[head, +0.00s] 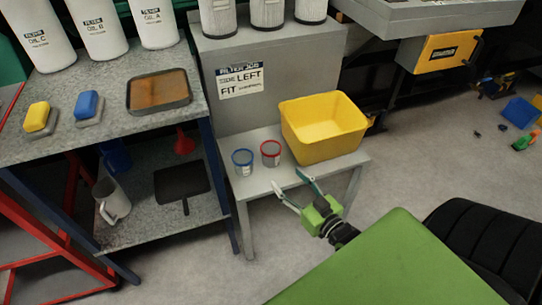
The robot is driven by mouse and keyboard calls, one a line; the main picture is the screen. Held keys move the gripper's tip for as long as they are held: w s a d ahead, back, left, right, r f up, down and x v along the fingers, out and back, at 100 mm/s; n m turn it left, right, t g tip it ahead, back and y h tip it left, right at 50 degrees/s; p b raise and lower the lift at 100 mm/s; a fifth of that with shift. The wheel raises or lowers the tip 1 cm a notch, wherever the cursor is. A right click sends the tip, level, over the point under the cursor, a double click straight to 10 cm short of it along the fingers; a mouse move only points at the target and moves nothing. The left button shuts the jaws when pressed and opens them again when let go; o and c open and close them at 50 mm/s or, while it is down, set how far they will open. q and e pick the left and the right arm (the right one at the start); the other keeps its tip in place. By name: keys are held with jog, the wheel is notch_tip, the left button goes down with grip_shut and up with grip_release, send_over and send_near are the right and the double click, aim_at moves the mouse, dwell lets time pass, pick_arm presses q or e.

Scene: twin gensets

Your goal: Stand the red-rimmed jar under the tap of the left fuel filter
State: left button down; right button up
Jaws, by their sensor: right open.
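The red-rimmed jar (271,154) stands upright on a small grey bench (262,186), between a blue-rimmed jar (243,162) and a yellow bin (323,130). My right gripper (292,188) is open and empty at the bench's front edge, in front of the red-rimmed jar and apart from it. Its two fingers point toward the bench. My left gripper is not in view. No tap that I can make out as the left fuel filter's shows in the head view.
A workbench (95,130) on the left bears oil containers, a brown tray (159,91) and two brushes or blocks. A green surface (390,270) fills the lower right.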

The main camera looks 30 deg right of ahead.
jog(key=d+r, duration=0.1)
jog(key=d, duration=0.1)
jog(key=b, duration=0.2)
send_near(266, 143)
jog(key=shift+w+f+t+h, duration=0.2)
jog(key=shift+w+t+h, duration=0.1)
jog(key=shift+w+t, duration=0.1)
jog(key=shift+w, duration=0.9)
jog(key=w+b, duration=0.1)
jog(key=w, duration=0.3)
jog(key=shift+w, duration=0.25)
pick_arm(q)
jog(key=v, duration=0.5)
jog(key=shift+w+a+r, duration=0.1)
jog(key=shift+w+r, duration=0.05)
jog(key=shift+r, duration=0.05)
pick_arm(e)
jog(key=c, duration=1)
